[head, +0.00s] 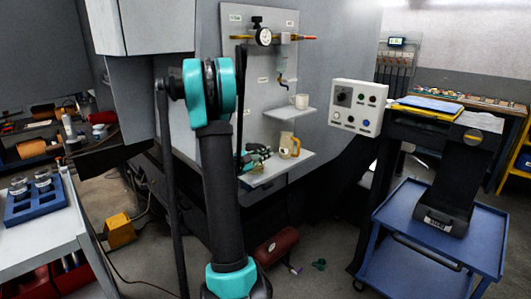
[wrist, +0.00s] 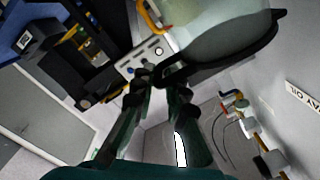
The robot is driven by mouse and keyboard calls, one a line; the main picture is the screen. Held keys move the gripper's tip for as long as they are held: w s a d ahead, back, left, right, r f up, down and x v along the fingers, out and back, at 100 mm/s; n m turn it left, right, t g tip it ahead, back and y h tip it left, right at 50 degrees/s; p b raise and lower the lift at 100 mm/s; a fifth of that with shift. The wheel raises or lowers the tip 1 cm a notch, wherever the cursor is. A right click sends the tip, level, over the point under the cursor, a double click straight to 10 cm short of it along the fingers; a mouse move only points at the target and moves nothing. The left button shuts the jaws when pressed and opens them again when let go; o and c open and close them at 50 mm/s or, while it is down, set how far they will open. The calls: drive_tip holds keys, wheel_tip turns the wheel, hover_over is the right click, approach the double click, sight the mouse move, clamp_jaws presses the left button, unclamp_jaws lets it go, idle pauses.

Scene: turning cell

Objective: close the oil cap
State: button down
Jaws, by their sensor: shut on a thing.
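In the wrist view, my gripper (wrist: 156,80) reaches up with its two dark green fingers. Its tips are closed on the near edge of a dark piece, which I take to be the oil cap (wrist: 235,55). The cap shows as a black rim and tab against a pale translucent rounded vessel (wrist: 215,25) at the top. Whether the cap is seated or swung open cannot be told. A "WAY OIL" label (wrist: 304,97) is on the wall at right. In the head view, my arm hides the cap and most of the gripper.
In the head view, a gauge (head: 264,37) and piping sit on the wall panel. A control box (head: 357,108) is to the right. A blue cart (head: 445,235) stands at right.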

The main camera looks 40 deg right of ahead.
drive_tip(key=shift+w+f, duration=0.1)
drive_tip(key=shift+f, duration=0.15)
drive_tip(key=c, duration=1.9)
unclamp_jaws()
drive_tip(key=a, duration=0.8)
drive_tip(key=s+a, duration=0.1)
drive_tip(key=a, duration=0.3)
drive_tip(key=shift+s, duration=0.1)
